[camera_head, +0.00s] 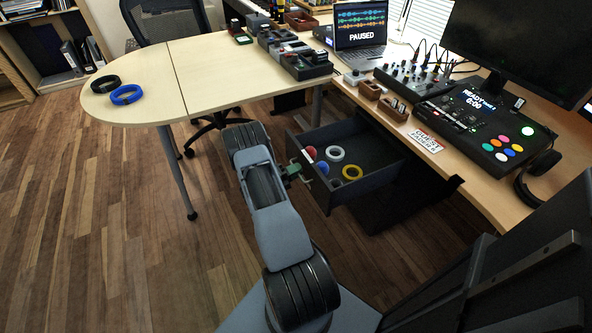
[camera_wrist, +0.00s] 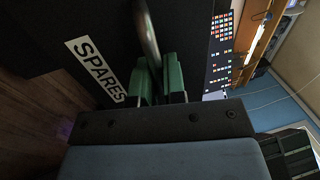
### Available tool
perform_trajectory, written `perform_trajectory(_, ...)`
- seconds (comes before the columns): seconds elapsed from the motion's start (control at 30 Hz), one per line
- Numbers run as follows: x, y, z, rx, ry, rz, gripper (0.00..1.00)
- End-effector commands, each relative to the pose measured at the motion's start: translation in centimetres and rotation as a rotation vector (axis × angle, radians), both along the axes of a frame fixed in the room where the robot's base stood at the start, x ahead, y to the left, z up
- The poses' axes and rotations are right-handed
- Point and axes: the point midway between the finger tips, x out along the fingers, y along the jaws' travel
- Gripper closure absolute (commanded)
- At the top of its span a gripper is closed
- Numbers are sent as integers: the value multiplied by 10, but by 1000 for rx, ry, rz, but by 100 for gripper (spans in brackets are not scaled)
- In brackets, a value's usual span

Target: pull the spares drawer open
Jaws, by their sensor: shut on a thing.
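The spares drawer (camera_head: 350,196) is a dark drawer under the right desk. It stands pulled out, with its inside showing. In it are a white ring (camera_head: 335,153), a yellow ring (camera_head: 352,173), a blue ring (camera_head: 322,168) and a red item (camera_head: 310,152). My gripper (camera_head: 292,171), with green fingers, is at the drawer's front. In the wrist view the fingers (camera_wrist: 160,82) are shut on the metal bar handle (camera_wrist: 147,35). A white SPARES label (camera_wrist: 95,68) shows on the drawer front, left of the fingers.
Above the drawer is the wooden desk (camera_head: 475,190) with a laptop (camera_head: 360,22), a mixer (camera_head: 413,77) and a pad controller (camera_head: 480,125). A rounded table (camera_head: 200,80) holds black and blue cable coils (camera_head: 126,95). Wooden floor (camera_head: 110,220) is open at the left.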

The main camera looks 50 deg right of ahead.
Motion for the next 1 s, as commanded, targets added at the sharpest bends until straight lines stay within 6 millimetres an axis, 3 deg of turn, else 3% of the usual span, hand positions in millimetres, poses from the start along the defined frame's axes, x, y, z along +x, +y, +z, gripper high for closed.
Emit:
perform_trajectory(0.07, 0, 0, 0, 0, 0, -2, 100)
perform_trajectory(0.1, 0, 0, 0, -1, -1, -1, 87)
perform_trajectory(0.33, 1, 0, 0, 0, -1, 1, 65)
perform_trajectory(0.67, 4, 5, -1, 1, -1, 4, 65)
perform_trajectory(1.0, 30, 60, -12, 0, -1, 6, 65)
